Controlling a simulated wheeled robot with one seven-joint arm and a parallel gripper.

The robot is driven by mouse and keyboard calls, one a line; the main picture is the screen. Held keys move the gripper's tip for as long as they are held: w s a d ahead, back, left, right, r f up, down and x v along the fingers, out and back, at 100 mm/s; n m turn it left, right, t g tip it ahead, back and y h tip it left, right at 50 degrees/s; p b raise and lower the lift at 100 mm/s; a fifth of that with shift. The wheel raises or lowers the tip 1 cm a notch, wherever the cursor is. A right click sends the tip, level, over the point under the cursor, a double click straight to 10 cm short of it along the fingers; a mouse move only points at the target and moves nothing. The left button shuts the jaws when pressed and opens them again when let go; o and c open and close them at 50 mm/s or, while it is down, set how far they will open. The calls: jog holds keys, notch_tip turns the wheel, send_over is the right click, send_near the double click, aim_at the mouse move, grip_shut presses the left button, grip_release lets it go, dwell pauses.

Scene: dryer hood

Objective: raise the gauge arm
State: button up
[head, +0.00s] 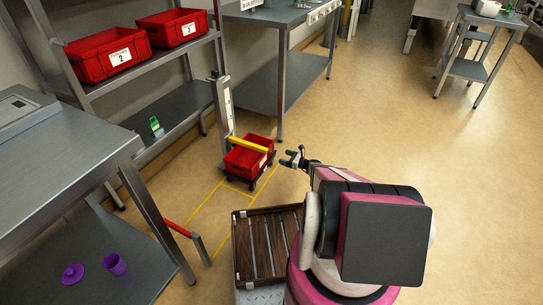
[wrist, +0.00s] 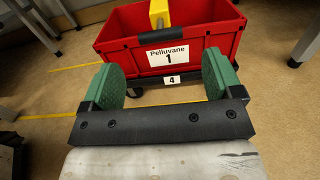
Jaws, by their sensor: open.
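The gauge arm (head: 250,144) is a yellow bar that reaches from a grey post (head: 222,115) out over a red crate (head: 246,160). It looks close to level, low over the crate. In the wrist view its yellow end (wrist: 159,13) shows at the top, above the crate (wrist: 205,45) labelled "Pelluvane 1". The crate sits on a dark wheeled dolly marked 4 (wrist: 190,80). My gripper (head: 292,158) is to the right of the crate and the bar's end, apart from both. In the wrist view its green fingers (wrist: 162,80) are wide apart with nothing between them.
Red crates 2 (head: 105,55) and 3 (head: 173,27) stand on the shelf at left. A low red bar (head: 175,228) stands by the yellow floor lines. A steel table (head: 60,160) is at left, with a purple cup (head: 115,264) underneath.

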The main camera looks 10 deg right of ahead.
jog(key=x, duration=0.9)
jog(key=shift+w+a, duration=0.2)
jog(key=shift+a, duration=0.1)
jog(key=c, duration=1.3)
notch_tip(320, 180, up, 30)
jog(key=shift+r, duration=0.15)
jog(key=o, duration=1.3)
jog(key=v, duration=1.1)
